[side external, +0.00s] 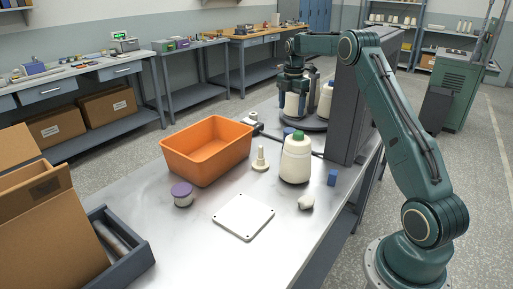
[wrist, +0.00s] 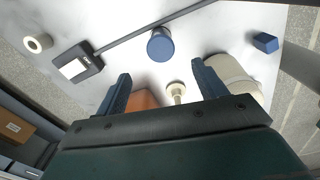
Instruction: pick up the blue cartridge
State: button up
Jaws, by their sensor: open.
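A short blue cylinder, which looks like the blue cartridge (wrist: 161,47), stands on the metal table. In the wrist view it lies beyond the fingertips, roughly centred between them. In the side view the blue cartridge (side external: 288,131) is partly hidden behind the cream cone with the green top (side external: 296,160). My gripper (side external: 293,112) hangs above the table, pointing down, with white bobbins behind it. In the wrist view my gripper (wrist: 163,86) has its fingers wide apart and holds nothing. A small blue block (side external: 332,177) stands right of the cone; it also shows in the wrist view (wrist: 265,42).
An orange bin (side external: 207,151), a cream peg (side external: 260,159) and a purple-lidded jar (side external: 182,194) stand left of the cone. A white plate (side external: 243,216) lies in front. A dark upright panel (side external: 352,105) stands right of my gripper.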

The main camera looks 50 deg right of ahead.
aim_at(290, 129)
jog(key=shift+d+f, duration=0.15)
jog(key=shift+f, duration=0.05)
jog(key=shift+f, duration=4.25)
jog(key=shift+f, duration=0.1)
jog(key=shift+f, duration=2.5)
jog(key=shift+c, duration=0.2)
jog(key=c, duration=1.1)
